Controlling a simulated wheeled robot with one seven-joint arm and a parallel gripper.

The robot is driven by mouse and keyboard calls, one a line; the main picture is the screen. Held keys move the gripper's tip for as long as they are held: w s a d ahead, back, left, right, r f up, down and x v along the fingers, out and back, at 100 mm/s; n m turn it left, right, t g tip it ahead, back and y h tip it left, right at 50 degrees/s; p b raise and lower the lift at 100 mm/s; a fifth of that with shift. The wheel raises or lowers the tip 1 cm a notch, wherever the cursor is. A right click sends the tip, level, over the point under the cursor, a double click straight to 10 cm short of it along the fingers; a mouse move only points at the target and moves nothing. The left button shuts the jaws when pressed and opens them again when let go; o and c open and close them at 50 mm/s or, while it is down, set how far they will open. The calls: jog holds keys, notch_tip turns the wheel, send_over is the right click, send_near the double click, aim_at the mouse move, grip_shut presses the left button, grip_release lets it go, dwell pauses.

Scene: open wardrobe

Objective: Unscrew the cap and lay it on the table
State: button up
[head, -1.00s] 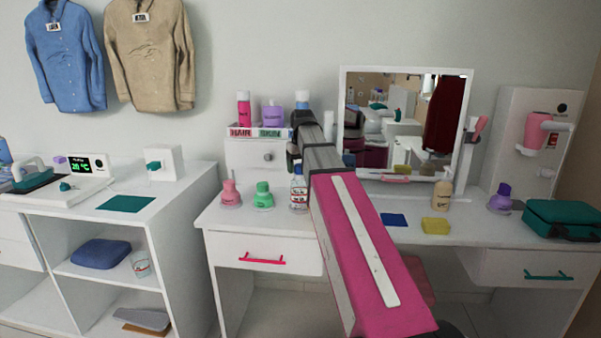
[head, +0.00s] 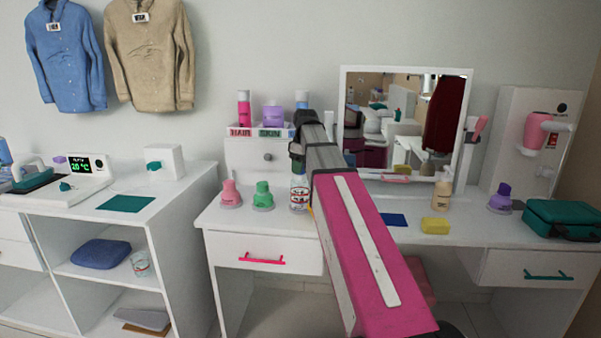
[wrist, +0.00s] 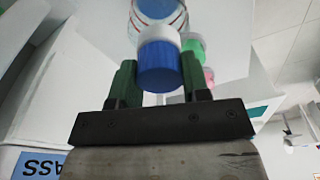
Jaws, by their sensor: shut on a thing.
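In the wrist view the blue cap (wrist: 158,72) with a pale ring sits between the two green fingers of my gripper (wrist: 159,58), which is shut on it. The clear bottle (wrist: 160,10) shows right beyond the cap; I cannot tell whether the cap is still seated on its neck. In the head view the bottle (head: 299,194) stands upright on the white table (head: 465,236), beside my pink arm.
Pink (head: 231,194) and green (head: 263,196) bottles stand left of the clear one. A blue mat (head: 393,219), a yellow sponge (head: 435,225), and a beige bottle (head: 442,194) are to the right. A small shelf (head: 250,150) and mirror stand behind.

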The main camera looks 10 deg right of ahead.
jog(key=n, duration=0.4)
jog(key=shift+n, duration=0.3)
jog(key=n+g, duration=0.1)
jog(key=n, duration=0.3)
jog(key=o, duration=1.1)
jog(key=shift+c, duration=0.2)
jog(key=shift+c, duration=0.4)
